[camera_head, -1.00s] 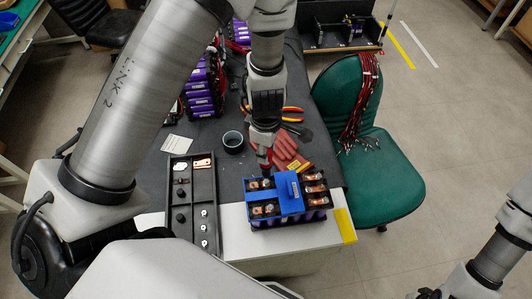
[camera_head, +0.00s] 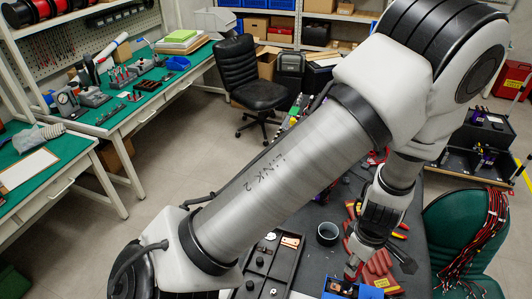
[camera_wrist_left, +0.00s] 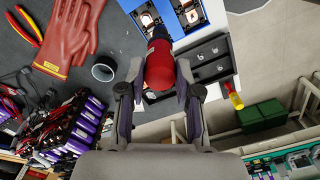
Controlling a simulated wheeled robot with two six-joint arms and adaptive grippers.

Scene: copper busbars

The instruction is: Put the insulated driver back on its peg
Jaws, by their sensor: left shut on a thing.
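The insulated driver (camera_wrist_left: 159,65) shows in the left wrist view as a thick red handle with a dark end, between the fingers of my left gripper (camera_wrist_left: 158,88). The gripper is shut on it. In the head view my left gripper (camera_head: 354,262) points down beside the blue-topped battery module (camera_head: 338,285), with a bit of red at its tips. The module also shows at the top of the wrist view (camera_wrist_left: 187,20). The driver's tip is hidden. I cannot make out the peg in either view. My right gripper is out of view.
Red gloves (camera_head: 378,270) and a dark cup (camera_head: 327,233) lie near the gripper on the dark mat. A black tray (camera_head: 290,258) with small parts is to the left. A green chair (camera_head: 450,220) stands right. A green workbench (camera_head: 150,85) with tools is at the far left.

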